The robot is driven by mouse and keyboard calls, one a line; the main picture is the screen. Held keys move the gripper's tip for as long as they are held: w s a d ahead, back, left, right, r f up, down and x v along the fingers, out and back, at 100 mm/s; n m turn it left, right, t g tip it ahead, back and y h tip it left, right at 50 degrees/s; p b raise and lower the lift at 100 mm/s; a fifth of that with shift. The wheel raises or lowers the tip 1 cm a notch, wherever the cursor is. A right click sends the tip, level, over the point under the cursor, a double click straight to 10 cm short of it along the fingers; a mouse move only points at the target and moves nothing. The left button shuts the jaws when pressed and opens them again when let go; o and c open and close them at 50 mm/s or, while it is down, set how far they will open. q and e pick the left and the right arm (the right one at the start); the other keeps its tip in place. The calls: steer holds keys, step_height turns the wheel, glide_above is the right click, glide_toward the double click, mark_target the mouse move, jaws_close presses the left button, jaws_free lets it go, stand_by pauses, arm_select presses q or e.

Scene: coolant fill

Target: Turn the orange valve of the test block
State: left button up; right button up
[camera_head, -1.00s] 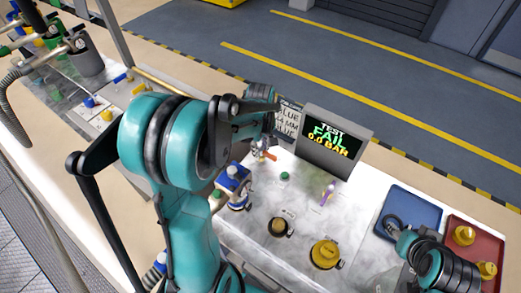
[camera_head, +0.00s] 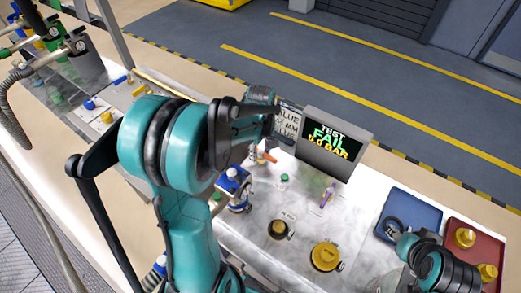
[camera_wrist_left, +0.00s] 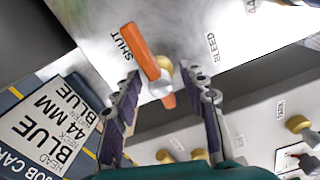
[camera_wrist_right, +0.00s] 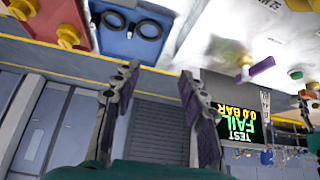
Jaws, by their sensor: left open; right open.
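The orange valve lever (camera_wrist_left: 145,52) shows in the left wrist view, with one end near the "SHUT" label and the "BLEED" label to its right. It also shows small in the head view (camera_head: 268,156), in front of the test screen. My left gripper (camera_wrist_left: 170,85) is open around the lever's hub, with the lever near its left finger; I cannot tell whether they touch. The left arm hides part of the valve area in the head view. My right gripper (camera_wrist_right: 158,70) is open and empty, away from the valve, near the trays.
The test screen (camera_head: 335,140) reads "FAIL 0.0 BAR". A job card (camera_head: 288,122) stands beside it. A blue tray (camera_head: 425,210) and a red tray (camera_head: 480,240) are at the right.

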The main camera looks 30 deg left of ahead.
mark_target(261, 151)
arm_select(q)
step_height(261, 151, up, 12)
stand_by(0.4)
stand_by(0.4)
